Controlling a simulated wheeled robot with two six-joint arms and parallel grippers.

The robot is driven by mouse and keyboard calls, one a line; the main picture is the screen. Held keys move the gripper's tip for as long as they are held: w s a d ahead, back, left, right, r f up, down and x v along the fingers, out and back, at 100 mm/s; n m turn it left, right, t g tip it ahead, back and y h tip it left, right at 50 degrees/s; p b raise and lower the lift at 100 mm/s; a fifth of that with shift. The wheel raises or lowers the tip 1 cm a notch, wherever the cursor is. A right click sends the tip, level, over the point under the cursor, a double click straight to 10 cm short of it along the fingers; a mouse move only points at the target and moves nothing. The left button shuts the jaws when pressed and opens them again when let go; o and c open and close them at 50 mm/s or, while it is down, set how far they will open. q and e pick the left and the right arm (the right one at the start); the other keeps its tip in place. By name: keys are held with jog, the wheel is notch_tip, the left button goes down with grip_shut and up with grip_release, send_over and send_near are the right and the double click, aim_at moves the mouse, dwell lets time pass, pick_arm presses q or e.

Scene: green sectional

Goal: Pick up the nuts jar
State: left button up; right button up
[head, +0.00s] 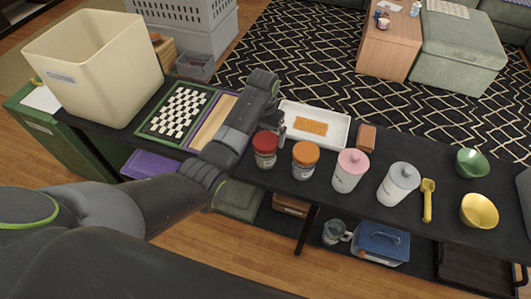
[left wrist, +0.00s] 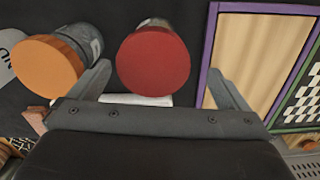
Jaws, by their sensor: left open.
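A jar with a red lid (head: 265,149) and a jar with an orange lid (head: 305,160) stand upright side by side on the dark table. I cannot read which one is the nuts jar. My left gripper (head: 272,122) is open and empty, just behind the red-lidded jar. In the left wrist view the red lid (left wrist: 153,61) appears between the two spread fingers, with no visible grip on it. The orange lid (left wrist: 46,67) lies outside the left finger in that view. The fingertips are partly hidden in the head view. My right gripper is not in view.
A white tray (head: 335,143) with an orange piece is behind the jars. A checkered board (head: 166,134) and cream bin (head: 138,100) are left.

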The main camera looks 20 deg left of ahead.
pick_arm(q)
jog(key=shift+s+d+f+p, duration=0.1)
jog(key=shift+d+f+p, duration=0.1)
jog(key=shift+f, duration=1.25)
jog(key=shift+s+d+f+p, duration=0.1)
jog(key=shift+d+f+p, duration=0.1)
jog(key=shift+f, duration=1.25)
jog(key=c, duration=1.1)
jog(key=shift+w+r, duration=0.1)
jog(key=shift+r, duration=0.1)
